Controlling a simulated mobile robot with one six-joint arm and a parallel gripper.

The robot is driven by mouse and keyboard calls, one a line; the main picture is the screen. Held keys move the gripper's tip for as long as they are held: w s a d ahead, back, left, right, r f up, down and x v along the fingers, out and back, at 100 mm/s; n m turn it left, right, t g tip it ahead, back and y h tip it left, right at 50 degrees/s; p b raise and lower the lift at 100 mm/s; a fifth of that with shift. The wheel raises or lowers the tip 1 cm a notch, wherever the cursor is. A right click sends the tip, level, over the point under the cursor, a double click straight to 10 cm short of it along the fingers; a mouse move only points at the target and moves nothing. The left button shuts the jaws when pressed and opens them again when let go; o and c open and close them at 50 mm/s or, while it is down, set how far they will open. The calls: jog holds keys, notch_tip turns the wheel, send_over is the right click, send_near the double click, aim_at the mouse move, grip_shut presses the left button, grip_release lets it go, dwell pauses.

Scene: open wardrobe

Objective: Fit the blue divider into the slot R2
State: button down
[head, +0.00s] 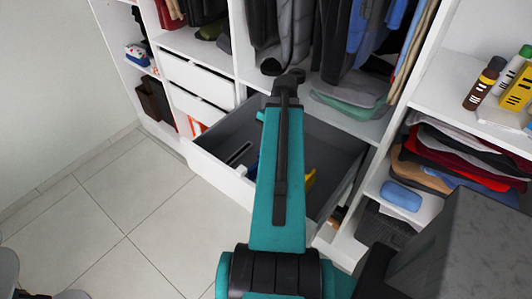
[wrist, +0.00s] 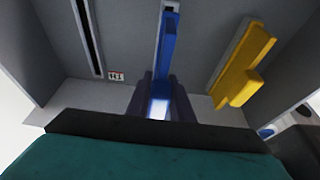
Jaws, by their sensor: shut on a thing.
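The blue divider (wrist: 168,60) is upright between the two dark fingers of my gripper (wrist: 162,92), which is shut on it. It stretches away from me along a light grey strip on the drawer floor; I cannot tell whether it is seated in it. In the head view, only a bit of blue (head: 253,166) shows beside my arm, and my gripper is hidden. A dark empty slot (wrist: 88,35) lies to the left, with a small label (wrist: 116,76) I cannot read. Which slot is R2 does not show.
A yellow divider (wrist: 240,68) stands on the right in the open grey drawer (head: 335,140). The drawer's walls rise around my gripper. Clothes (head: 340,35) hang above the drawer's back. Shelves with folded clothes (head: 455,155) stand on the right.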

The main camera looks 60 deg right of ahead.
jog(key=shift+f+b, duration=0.7)
jog(key=shift+f, duration=0.75)
jog(key=shift+f+b, duration=0.7)
jog(key=shift+f, duration=0.6)
dwell(1.4)
jog(key=c, duration=1.5)
grip_release()
jog(key=shift+d+r, duration=0.1)
jog(key=shift+r, duration=0.05)
jog(key=shift+b+v, duration=1.05)
jog(key=shift+v, duration=2.7)
jog(key=p+v, duration=0.2)
jog(key=v, duration=0.2)
jog(key=shift+r, duration=0.1)
jog(key=shift+p+v, duration=0.9)
jog(key=shift+p, duration=0.05)
